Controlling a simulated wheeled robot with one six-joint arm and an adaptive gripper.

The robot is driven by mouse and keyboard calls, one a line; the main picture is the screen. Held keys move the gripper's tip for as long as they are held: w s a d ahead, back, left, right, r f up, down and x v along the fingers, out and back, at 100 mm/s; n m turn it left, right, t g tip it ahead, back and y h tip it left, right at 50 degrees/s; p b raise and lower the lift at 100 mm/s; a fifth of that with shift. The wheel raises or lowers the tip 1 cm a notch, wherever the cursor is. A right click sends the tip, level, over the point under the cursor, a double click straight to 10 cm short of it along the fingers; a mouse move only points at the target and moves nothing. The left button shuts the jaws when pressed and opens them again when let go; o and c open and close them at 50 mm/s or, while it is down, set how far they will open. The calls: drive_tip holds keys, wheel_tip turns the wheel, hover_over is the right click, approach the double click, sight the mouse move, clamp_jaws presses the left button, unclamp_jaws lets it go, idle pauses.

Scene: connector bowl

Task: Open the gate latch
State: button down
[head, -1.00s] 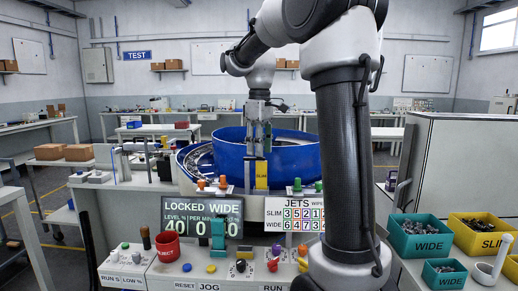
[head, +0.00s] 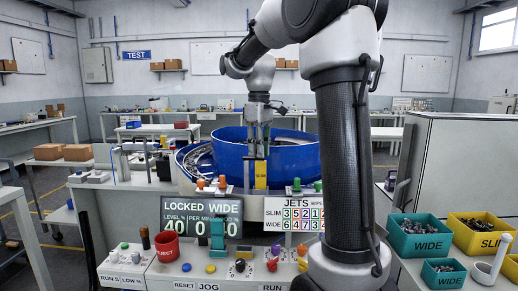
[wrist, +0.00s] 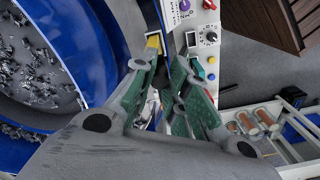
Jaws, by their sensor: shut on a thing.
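My gripper (head: 258,150) points down at the front rim of the blue bowl feeder (head: 300,152). Its green-padded fingers also show in the wrist view (wrist: 171,58), shut on a slim part that they mostly hide. I take this part for the gate latch; its shape cannot be made out. A yellow tag (head: 261,175) stands just below the fingertips, in front of the bowl. A yellow piece (wrist: 153,42) shows by the left fingertip in the wrist view. The dark display (head: 202,220) reads LOCKED WIDE.
The control panel (head: 225,272) with knobs and buttons lies in front. A red EJECT cup (head: 168,247) stands at its left. Teal WIDE bins (head: 420,240) and a yellow SLIM bin (head: 482,230) with parts sit at right. A JETS board (head: 295,213) stands beside the display.

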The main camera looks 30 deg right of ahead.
drive_tip(key=shift+s+a+m, duration=0.15)
drive_tip(key=shift+a+m, duration=0.75)
drive_tip(key=shift+m, duration=2)
drive_tip(key=shift+s+a+m, duration=0.15)
drive_tip(key=shift+a+m, duration=0.7)
drive_tip(key=shift+m, duration=2.05)
drive_tip(key=shift+s+a+m, duration=0.15)
drive_tip(key=shift+a+m, duration=0.75)
drive_tip(key=shift+m, duration=2)
drive_tip(key=c, duration=1.4)
unclamp_jaws()
drive_tip(key=shift+a, duration=0.1)
drive_tip(key=shift+o, duration=0.2)
wheel_tip(320, 180, up, 12)
